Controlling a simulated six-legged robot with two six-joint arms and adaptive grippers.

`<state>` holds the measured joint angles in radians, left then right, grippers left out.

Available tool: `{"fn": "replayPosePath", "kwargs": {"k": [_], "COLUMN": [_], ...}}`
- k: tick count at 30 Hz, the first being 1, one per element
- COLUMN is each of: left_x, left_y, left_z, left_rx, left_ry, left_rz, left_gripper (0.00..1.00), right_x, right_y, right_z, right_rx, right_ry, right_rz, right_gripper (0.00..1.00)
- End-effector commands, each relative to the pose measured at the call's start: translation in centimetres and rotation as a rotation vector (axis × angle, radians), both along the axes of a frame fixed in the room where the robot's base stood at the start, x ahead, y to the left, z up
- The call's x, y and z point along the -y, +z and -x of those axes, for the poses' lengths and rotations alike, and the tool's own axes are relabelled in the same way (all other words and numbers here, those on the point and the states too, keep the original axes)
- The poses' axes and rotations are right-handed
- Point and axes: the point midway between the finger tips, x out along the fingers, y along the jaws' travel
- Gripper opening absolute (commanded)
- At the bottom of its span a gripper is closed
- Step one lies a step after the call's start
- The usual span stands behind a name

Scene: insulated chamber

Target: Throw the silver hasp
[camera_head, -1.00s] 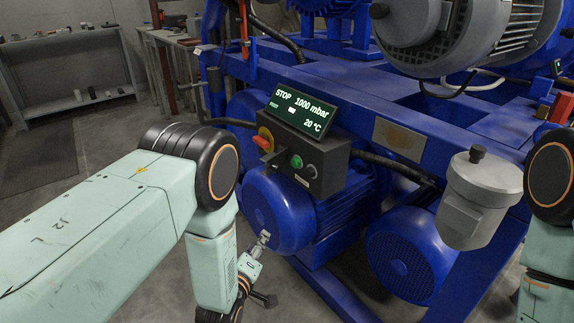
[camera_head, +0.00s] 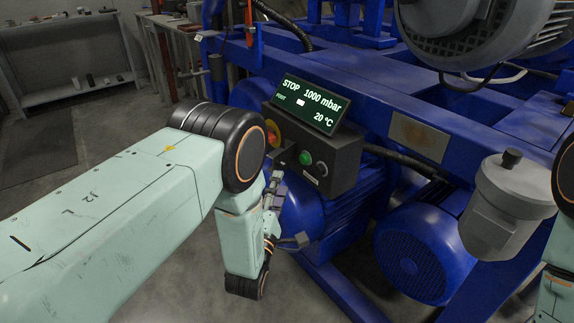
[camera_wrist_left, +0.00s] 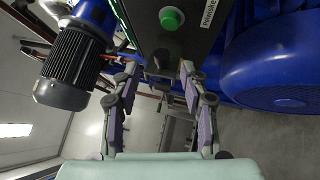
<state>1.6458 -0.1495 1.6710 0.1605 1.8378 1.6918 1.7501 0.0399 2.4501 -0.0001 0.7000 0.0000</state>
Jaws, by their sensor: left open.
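I cannot make out a silver hasp in either view. My left gripper (camera_head: 283,168) is at the box's lower left, partly hidden by my own arm. In the left wrist view the gripper (camera_wrist_left: 160,70) is open, with a dark round knob (camera_wrist_left: 164,58) between and just past its fingertips. The green button (camera_wrist_left: 171,18) shows above it. Contact cannot be told.
Blue beams and a blue motor (camera_head: 412,255) stand to the right. A grey canister (camera_head: 505,205) is at the right. A grey shelf (camera_head: 75,55) stands at the back left. Floor on the left is clear.

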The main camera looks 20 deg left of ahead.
Motion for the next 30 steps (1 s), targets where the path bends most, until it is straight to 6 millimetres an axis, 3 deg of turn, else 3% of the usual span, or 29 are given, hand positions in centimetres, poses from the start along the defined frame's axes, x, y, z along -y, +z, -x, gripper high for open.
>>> {"fn": "replayPosePath", "kwargs": {"k": [9,15,25,30], "left_x": [0.0,0.0,0.0,0.0], "left_y": [1.1,1.5,1.8,1.7], "left_z": [-4.9,-7.0,-7.5,-7.5], "left_rx": [0.003,0.0,-0.001,-0.002], "left_ry": [-0.001,-0.002,-0.003,-0.003], "left_rz": [-0.001,-0.003,-0.003,-0.003], "left_gripper": [0.45,0.45,0.45,0.32], "right_x": [0.0,0.0,0.0,0.0], "right_y": [-1.8,-2.4,-2.4,-2.4], "right_z": [0.0,0.0,0.0,0.0], "right_rx": [0.0,0.0,0.0,0.0], "right_ry": [0.0,0.0,0.0,0.0], "right_rz": [0.0,0.0,0.0,0.0], "right_gripper": [0.4,0.4,0.4,0.4]}}
